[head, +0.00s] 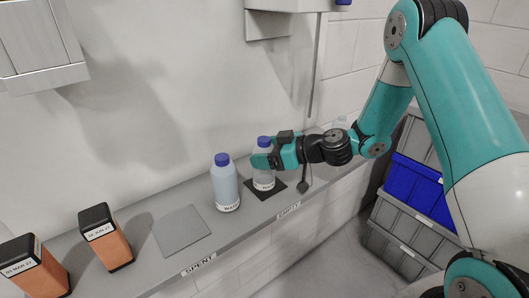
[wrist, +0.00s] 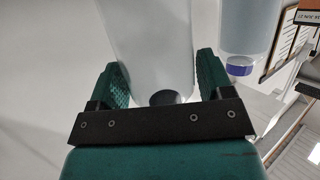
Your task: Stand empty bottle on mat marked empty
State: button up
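A clear, pale bottle (head: 264,182) with a blue cap stands upright at the dark mat (head: 279,187) marked EMPTY. Its body also shows in the wrist view (wrist: 155,45), between my fingers. My gripper (head: 262,161) reaches in from the right at the bottle's upper part. In the wrist view, my gripper (wrist: 163,75) has one finger on each side of the bottle, very close to it. I cannot tell whether both fingers touch it. The base looks to be on the mat, but a small gap cannot be ruled out.
A bottle of pale blue liquid (head: 225,187) stands just left, close to my gripper. A bare grey mat (head: 183,231) marked SPENT lies further left. Two orange boxes with dark tops (head: 106,240) (head: 36,272) stand at the shelf's left. Grey and blue bins (head: 420,187) are below right.

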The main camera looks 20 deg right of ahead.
jog(key=shift+o, duration=0.9)
jog(key=shift+r+p, duration=0.25)
jog(key=shift+p, duration=0.1)
jog(key=b+v, duration=0.5)
jog(key=v, duration=0.6)
jog(key=s+a+r+n+g+h, duration=0.1)
jog(key=s+a+r+g+h, duration=0.15)
jog(key=s+a+g, duration=0.65)
jog(key=s+a+r+m+h, duration=0.1)
jog(key=s+a+m+h, duration=0.1)
jog(key=s, duration=0.5)
jog(key=s+a+r+m+h, duration=0.1)
jog(key=s+m+h, duration=0.1)
jog(key=s, duration=0.6)
jog(key=shift+s+a+r+h, duration=0.15)
jog(key=shift+s+a+h, duration=0.05)
jog(key=shift+a+h, duration=0.2)
